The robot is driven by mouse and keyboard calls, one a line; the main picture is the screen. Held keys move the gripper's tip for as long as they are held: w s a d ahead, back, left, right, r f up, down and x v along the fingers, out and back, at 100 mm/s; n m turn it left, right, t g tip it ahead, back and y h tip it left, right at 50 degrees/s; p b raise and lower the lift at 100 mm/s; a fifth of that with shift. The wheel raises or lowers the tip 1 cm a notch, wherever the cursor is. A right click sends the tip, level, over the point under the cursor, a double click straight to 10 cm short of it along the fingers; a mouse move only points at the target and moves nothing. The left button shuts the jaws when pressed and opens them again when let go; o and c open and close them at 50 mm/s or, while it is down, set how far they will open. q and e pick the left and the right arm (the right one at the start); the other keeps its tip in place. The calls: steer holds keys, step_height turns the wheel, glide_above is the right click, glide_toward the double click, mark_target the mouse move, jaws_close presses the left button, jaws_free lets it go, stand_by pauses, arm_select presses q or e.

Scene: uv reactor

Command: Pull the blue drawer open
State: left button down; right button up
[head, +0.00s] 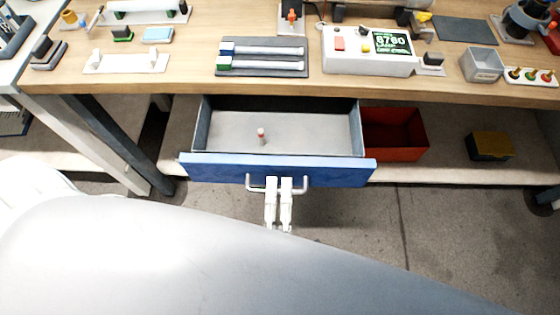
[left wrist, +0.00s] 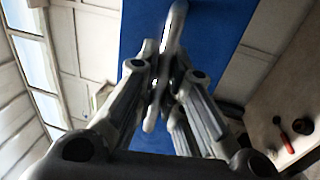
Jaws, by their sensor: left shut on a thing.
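The blue drawer (head: 215,168) stands pulled out from under the workbench in the head view, with its grey inside showing. A small pale and reddish upright object (head: 262,136) is in it. My left gripper (head: 278,184) is at the middle of the drawer front, shut on the metal bar handle (head: 303,186). In the left wrist view the blue front (left wrist: 215,40) fills the middle, and the gripper's fingers (left wrist: 160,85) close around the handle (left wrist: 176,25). My right gripper is not in view.
The wooden workbench top (head: 195,82) above the drawer holds a white control box (head: 365,62), a dark tray with two tubes (head: 262,58) and a grey bin (head: 482,65). A red bin (head: 395,135) and a yellow-topped box (head: 490,146) are on the lower shelf. The floor below right is clear.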

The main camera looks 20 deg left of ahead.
arm_select(q)
steer(key=shift+r+v, duration=0.15)
steer(key=shift+v, duration=0.6)
steer(key=shift+r+v, duration=0.15)
steer(key=shift+v, duration=0.65)
steer(key=c, duration=1.8)
jaws_free()
steer(key=shift+s+d, duration=0.1)
steer(key=shift+s, duration=0.05)
